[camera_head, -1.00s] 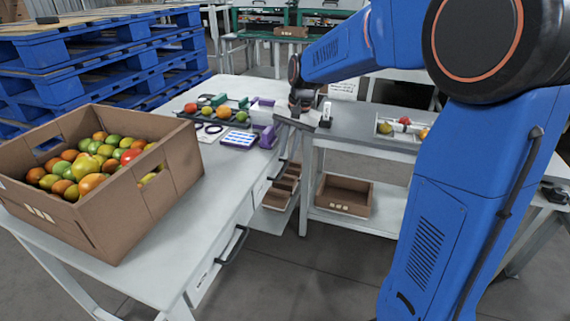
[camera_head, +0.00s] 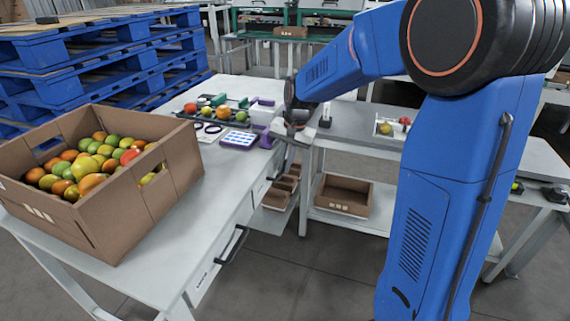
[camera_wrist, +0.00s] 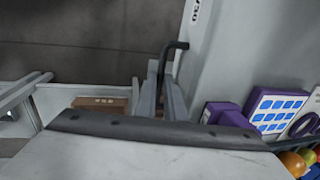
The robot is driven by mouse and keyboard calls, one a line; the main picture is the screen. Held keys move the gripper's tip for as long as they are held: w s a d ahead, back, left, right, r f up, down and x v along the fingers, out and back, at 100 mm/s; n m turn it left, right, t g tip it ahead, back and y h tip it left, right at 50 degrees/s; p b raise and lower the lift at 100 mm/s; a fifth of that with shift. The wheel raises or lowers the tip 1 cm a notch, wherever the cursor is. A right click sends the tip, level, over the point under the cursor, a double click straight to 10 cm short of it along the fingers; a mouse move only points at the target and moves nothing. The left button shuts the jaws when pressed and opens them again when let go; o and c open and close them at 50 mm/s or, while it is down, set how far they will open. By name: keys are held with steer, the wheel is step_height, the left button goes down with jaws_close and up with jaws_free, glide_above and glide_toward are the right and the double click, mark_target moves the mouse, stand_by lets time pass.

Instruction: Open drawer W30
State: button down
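In the wrist view a pale drawer front (camera_wrist: 203,50) bears a label (camera_wrist: 196,12), partly cut off, that seems to end in "30". A black bar handle (camera_wrist: 175,46) stands out from it. The fingers of my gripper (camera_wrist: 161,95) are apart, with the bar running between them; I cannot tell whether they touch it. In the head view my gripper (camera_head: 290,133) is at the far right edge of the white table (camera_head: 165,225), above the far drawer front (camera_head: 261,190). That drawer looks closed, and its handle is partly hidden.
A purple-edged label sheet (camera_head: 239,141) lies near the far drawer. A nearer drawer handle (camera_head: 232,244) sticks out of the table's side. A grey bench (camera_head: 355,130) with a low-shelf carton (camera_head: 343,195) stands close right.

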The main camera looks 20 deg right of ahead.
steer(key=shift+d, duration=0.1)
steer(key=s+d, duration=0.7)
steer(key=d, duration=0.2)
steer(key=s+d, duration=0.7)
steer(key=d, duration=0.3)
steer(key=shift+w, duration=0.1)
steer(key=c, duration=2.1)
jaws_free()
steer(key=d+r, duration=0.1)
steer(key=r, duration=0.4)
steer(key=s+r, duration=0.1)
steer(key=r, duration=0.5)
steer(key=s+d+r, duration=0.1)
steer(key=r, duration=0.5)
steer(key=shift+d, duration=0.35)
